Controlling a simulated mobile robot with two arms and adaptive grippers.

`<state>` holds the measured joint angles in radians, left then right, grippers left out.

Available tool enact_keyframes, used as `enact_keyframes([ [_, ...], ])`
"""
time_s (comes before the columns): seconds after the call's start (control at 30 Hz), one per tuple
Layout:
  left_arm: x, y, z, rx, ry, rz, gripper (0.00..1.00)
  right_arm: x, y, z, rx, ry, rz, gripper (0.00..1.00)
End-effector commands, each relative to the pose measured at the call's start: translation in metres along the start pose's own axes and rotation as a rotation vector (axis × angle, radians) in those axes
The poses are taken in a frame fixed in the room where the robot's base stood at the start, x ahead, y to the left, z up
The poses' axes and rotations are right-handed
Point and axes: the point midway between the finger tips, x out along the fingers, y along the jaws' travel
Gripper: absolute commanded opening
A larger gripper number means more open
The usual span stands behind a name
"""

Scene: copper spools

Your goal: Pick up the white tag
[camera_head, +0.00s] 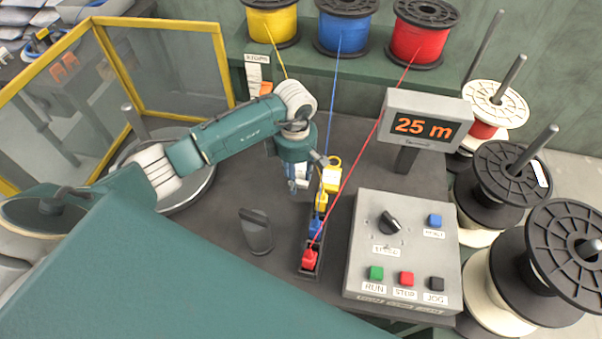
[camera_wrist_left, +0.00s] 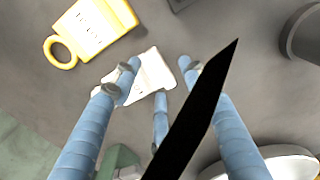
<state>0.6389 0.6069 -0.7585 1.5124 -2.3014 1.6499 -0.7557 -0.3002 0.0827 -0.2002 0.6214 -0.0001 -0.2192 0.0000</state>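The white tag (camera_wrist_left: 153,72) lies on the dark table in the left wrist view, partly covered by my finger. My left gripper (camera_wrist_left: 160,80) is over it, with blue fingers spread apart on either side of the tag and a third finger below. I cannot tell whether the fingers touch it. In the head view my left gripper (camera_head: 300,186) points down at the table, left of the wire guide, and hides most of the tag's area. My right gripper is not in view.
A yellow padlock-shaped piece (camera_wrist_left: 92,25) lies close beside the tag. A black guide strip (camera_head: 308,272) with coloured blocks, a grey control box (camera_head: 372,262) and a 25 m display (camera_head: 424,127) stand to the right. Coloured wires stretch from spools behind. A dark knob (camera_head: 257,232) stands nearer.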

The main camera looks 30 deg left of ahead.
Motion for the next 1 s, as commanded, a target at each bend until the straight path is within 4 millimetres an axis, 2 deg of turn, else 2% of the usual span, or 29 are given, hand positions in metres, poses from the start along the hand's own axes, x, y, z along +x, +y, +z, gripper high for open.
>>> enact_keyframes([
  [0.03,0.000,0.000,0.000,0.000,0.000,0.000,0.33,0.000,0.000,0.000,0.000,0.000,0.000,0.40],
  [0.2,0.000,0.000,0.000,0.000,0.000,0.000,0.02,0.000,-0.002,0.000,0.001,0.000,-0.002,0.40],
  [0.67,-0.005,0.001,0.000,0.000,0.000,0.002,0.02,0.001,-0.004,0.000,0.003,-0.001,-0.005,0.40],
  [0.87,-0.028,0.002,0.000,0.001,0.000,0.006,0.02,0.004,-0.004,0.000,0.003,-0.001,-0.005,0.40],
  [1.0,-0.060,0.002,0.000,0.001,-0.001,0.008,0.02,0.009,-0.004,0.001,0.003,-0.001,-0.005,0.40],
])
